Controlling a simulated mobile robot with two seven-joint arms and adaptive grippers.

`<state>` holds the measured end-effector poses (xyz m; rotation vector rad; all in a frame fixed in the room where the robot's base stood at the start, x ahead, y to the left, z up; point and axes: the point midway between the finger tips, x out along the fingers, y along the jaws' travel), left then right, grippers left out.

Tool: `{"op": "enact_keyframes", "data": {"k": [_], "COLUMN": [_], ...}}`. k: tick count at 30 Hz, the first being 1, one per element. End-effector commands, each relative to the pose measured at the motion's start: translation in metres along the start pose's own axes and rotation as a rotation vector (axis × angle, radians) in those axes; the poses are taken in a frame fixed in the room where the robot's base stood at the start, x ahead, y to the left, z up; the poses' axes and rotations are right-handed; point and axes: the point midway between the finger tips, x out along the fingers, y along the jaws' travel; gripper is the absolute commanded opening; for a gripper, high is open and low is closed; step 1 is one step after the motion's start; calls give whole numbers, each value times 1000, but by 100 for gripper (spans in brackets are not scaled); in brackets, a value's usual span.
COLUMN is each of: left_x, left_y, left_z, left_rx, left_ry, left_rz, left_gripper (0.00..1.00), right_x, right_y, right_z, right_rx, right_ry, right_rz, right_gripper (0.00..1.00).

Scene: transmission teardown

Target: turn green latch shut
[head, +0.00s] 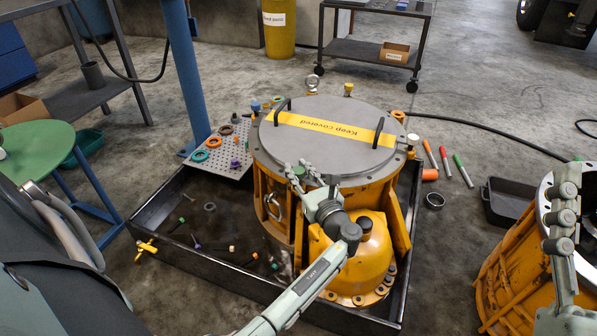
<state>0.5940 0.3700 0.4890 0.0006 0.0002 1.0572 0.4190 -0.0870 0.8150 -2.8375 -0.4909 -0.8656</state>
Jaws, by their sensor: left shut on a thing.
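The green latch (298,171) is a small green piece at the near left edge of the big round grey lid (332,122), partly hidden by my fingers. My left gripper (306,176) reaches up from the bottom of the head view and is shut on the green latch at the lid's rim. The lid lies flat on an orange transmission housing (268,182), with a yellow strip and two black handles on top. My right arm's links show at the right edge, but I cannot make out its gripper.
The housing stands in a dark tray (160,197) with small loose parts. A perforated board (222,150) with coloured rings is at its left. Several coloured markers (444,162) and a black bin (507,200) lie right. Another orange housing (508,265) stands at lower right.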

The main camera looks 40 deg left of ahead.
Motion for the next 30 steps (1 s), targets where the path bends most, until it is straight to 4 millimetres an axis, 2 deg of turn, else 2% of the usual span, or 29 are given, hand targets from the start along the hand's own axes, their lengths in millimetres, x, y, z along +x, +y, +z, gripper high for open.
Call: {"op": "enact_keyframes", "data": {"k": [9,21,22,27,30], "left_x": [0,0,0,0,0], "left_y": [0,0,0,0,0], "left_z": [0,0,0,0,0], "left_rx": [0,0,0,0,0], "left_ry": [1,1,1,0,0], "left_rz": [74,80,80,79,79], "left_gripper": [0,0,28,49,50], "right_x": [0,2,2,1,1], "right_y": [1,2,2,2,2], "right_z": [-8,-11,-11,-9,-9], "right_rx": [-4,-7,-7,-6,-5], "right_ry": [49,62,61,57,54], "right_rz": [1,0,0,0,1], "right_gripper": [50,50,50,50,50]}}
